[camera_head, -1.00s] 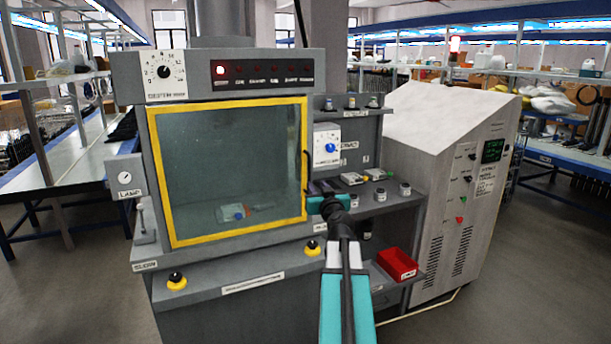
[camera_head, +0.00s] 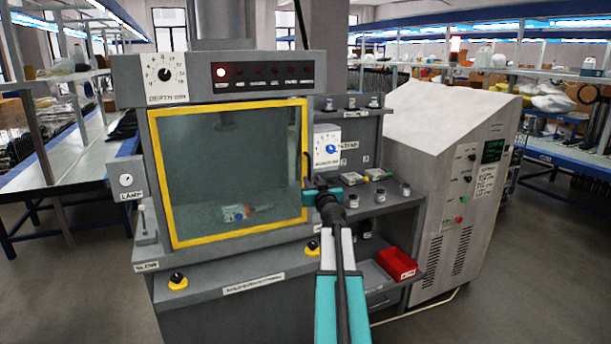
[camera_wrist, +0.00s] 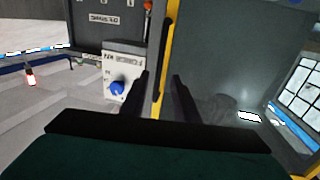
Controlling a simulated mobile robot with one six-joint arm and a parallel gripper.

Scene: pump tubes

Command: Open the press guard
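The press guard (camera_head: 228,107) is a clear panel in a yellow frame on the front of the grey press. It looks shut. Its dark upright handle (camera_head: 306,166) is along the right side of the frame. My gripper (camera_head: 309,191) is at the lower right edge of the guard, by the lower end of the handle. In the wrist view my gripper (camera_wrist: 160,76) has its two dark fingers apart. The guard's yellow edge (camera_wrist: 162,75) and the dark handle (camera_wrist: 172,20) run between them in the picture. Whether the fingers touch the handle is unclear.
Right of the guard are a dial box with a blue knob (camera_head: 331,149) and a shelf with small jars (camera_head: 352,199). A red bin (camera_head: 397,264) sits lower right, beside a grey cabinet (camera_head: 440,190). Yellow-based buttons (camera_head: 177,281) are on the front ledge.

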